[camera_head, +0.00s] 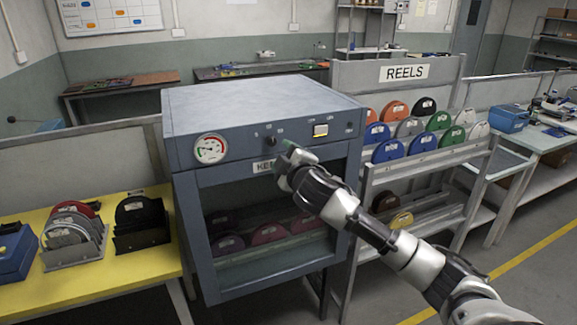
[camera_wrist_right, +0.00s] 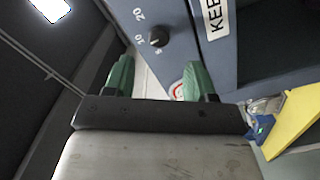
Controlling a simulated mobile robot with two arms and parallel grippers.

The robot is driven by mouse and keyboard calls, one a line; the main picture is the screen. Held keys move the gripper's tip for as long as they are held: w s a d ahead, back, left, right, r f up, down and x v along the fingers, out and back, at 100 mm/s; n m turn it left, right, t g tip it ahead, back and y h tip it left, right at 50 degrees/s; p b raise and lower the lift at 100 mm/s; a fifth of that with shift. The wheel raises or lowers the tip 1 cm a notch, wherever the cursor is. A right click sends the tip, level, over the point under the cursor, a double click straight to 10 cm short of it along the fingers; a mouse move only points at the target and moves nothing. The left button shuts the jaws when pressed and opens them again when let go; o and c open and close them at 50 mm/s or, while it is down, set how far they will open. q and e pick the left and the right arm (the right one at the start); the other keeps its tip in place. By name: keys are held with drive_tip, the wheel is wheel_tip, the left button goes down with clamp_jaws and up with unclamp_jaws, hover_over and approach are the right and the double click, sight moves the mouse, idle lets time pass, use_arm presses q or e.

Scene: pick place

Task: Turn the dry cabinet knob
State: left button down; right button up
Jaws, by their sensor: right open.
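The dry cabinet (camera_head: 255,100) is a blue-grey metal box with a glass front. Its small dark knob (camera_wrist_right: 158,37) shows in the right wrist view, with the marks 5, 10 and 20 beside it. In the head view the knob (camera_head: 270,141) is small, on the upper front panel, just left of my gripper. My right gripper (camera_head: 284,153) is in front of that panel. In the wrist view its green fingers (camera_wrist_right: 160,76) are spread and empty, and the knob lies beyond their tips, roughly between them. I see no contact. My left gripper is out of view.
The label plate (camera_head: 264,166) below is partly hidden by my gripper. A reel rack (camera_head: 395,80) stands right of the cabinet, and a yellow table (camera_head: 110,262) with reels stands left.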

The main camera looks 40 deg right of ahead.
drive_tip(key=shift+v, duration=1.25)
wheel_tip(320, 180, down, 22)
drive_tip(key=d+m+g, duration=0.2)
drive_tip(key=g, duration=0.2)
drive_tip(key=s+a+f+m+g+y, duration=0.15)
drive_tip(key=s+f, duration=0.35)
drive_tip(key=f, duration=0.6)
drive_tip(key=s+a+f+m+g, duration=0.1)
drive_tip(key=s+f+g, duration=0.3)
drive_tip(key=f, duration=0.8)
drive_tip(key=s+a+f+m+g, duration=0.1)
drive_tip(key=s+a+f+g, duration=0.35)
drive_tip(key=s+f, duration=1.35)
drive_tip(key=s+a+f+g, duration=0.1)
drive_tip(key=s+a, duration=0.3)
drive_tip(key=s, duration=0.4)
drive_tip(key=s+a+f+m+y, duration=0.1)
drive_tip(key=s+a+f, duration=0.2)
drive_tip(key=s, duration=0.5)
drive_tip(key=s+a+f+g+y, duration=0.1)
drive_tip(key=s+a+f, duration=0.1)
drive_tip(key=s+a, duration=0.3)
drive_tip(key=s, duration=0.3)
drive_tip(key=shift+s+f+g, duration=0.3)
drive_tip(key=shift+s, duration=0.05)
